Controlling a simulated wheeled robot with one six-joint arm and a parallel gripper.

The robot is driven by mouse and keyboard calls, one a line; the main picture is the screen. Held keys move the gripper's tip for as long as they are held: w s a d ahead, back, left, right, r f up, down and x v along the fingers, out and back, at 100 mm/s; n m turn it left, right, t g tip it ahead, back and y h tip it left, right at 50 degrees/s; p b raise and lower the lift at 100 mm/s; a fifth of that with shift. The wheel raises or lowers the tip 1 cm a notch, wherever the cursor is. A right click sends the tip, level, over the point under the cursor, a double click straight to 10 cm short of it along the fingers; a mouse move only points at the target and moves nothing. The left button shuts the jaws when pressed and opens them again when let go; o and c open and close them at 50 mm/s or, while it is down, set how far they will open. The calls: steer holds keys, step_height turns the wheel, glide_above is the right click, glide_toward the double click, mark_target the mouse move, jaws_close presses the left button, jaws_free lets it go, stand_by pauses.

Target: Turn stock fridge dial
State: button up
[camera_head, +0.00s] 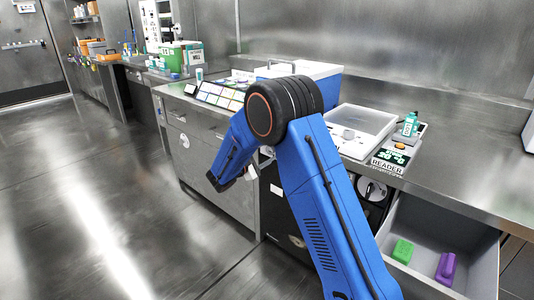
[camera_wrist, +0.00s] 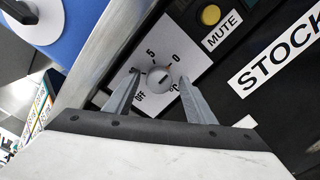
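The stock fridge dial (camera_wrist: 158,78) is a small grey-white round knob on a white plate in the wrist view. The plate carries "5", "0", "OFF" and "°C" marks. My gripper (camera_wrist: 160,77) is open, with one finger on each side of the dial. Gaps show between the fingers and the knob, and how near the tips are in depth is hard to tell. The black stock fridge front (camera_wrist: 265,100) bears a partly cut-off "STOCK" label. In the head view, the dark fridge front (camera_head: 277,208) is partly behind my blue arm; the dial and gripper are hidden.
A yellow MUTE button (camera_wrist: 210,15) sits beside the dial plate. A steel counter (camera_head: 460,185) runs above the fridge, with a blue-and-white cooler (camera_head: 318,70) and a reader (camera_head: 390,160). An open drawer (camera_head: 482,262) holding green and purple items juts out at right. Open floor lies left.

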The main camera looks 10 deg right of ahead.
steer(key=v, duration=1.7)
steer(key=shift+s+a, duration=0.1)
steer(key=shift+a, duration=0.05)
